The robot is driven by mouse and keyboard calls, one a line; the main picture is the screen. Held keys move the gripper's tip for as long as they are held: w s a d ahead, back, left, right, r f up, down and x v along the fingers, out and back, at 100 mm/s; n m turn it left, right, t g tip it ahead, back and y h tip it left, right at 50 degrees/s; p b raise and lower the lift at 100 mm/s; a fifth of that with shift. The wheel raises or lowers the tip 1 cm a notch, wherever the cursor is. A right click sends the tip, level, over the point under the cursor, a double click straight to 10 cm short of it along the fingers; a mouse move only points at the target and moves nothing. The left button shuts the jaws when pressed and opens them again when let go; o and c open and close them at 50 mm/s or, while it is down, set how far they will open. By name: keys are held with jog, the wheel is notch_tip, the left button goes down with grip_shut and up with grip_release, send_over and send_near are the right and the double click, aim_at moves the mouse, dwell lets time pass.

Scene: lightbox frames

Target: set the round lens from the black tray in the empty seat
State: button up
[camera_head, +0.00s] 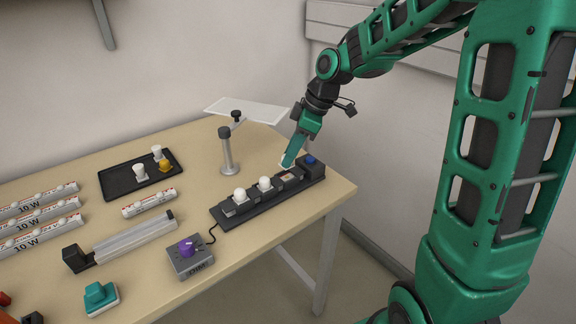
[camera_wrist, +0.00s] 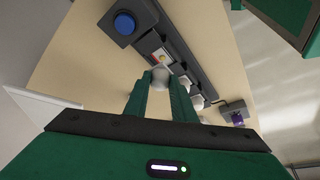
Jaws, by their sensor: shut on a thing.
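My gripper (camera_head: 287,162) is at the far end of the dark strip (camera_head: 222,216), behind its row of seats. In the wrist view my gripper (camera_wrist: 160,84) is shut on a round white lens (camera_wrist: 159,75). The lens is beside the open seat (camera_wrist: 161,57), which shows a pale plate with coloured spots; whether they touch is unclear. This seat (camera_head: 288,176) also shows in the head view. Two seats nearer the left end carry white lenses (camera_head: 240,195). The black tray (camera_head: 116,187) holds two white pieces (camera_head: 139,172) and a yellow one (camera_head: 165,166).
A blue button (camera_head: 310,160) caps the strip's far end. A grey post (camera_head: 227,155) with a black knob stands behind my gripper's left. A purple-knob box (camera_head: 188,256) is in front. Tubes marked 10 W (camera_head: 40,215) lie at left. The table edge is near the strip.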

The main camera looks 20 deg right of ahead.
jog(key=shift+f, duration=1.95)
jog(key=shift+f, duration=0.1)
jog(key=o, duration=1)
jog(key=v, duration=1.2)
jog(key=s+d+f+m+h, duration=0.1)
jog(key=s+d+m, duration=0.3)
jog(key=s, duration=0.5)
jog(key=s+d+f+m+g+h, duration=0.1)
jog(key=s+d+f+m, duration=0.2)
jog(key=s+m, duration=0.5)
jog(key=s+d+f+m+g+h, duration=0.1)
jog(key=s+d+m, duration=0.5)
jog(key=s, duration=0.6)
jog(key=shift+s+f+m+h, duration=0.25)
jog(key=shift+f+m+h, duration=0.2)
jog(key=shift+f, duration=0.25)
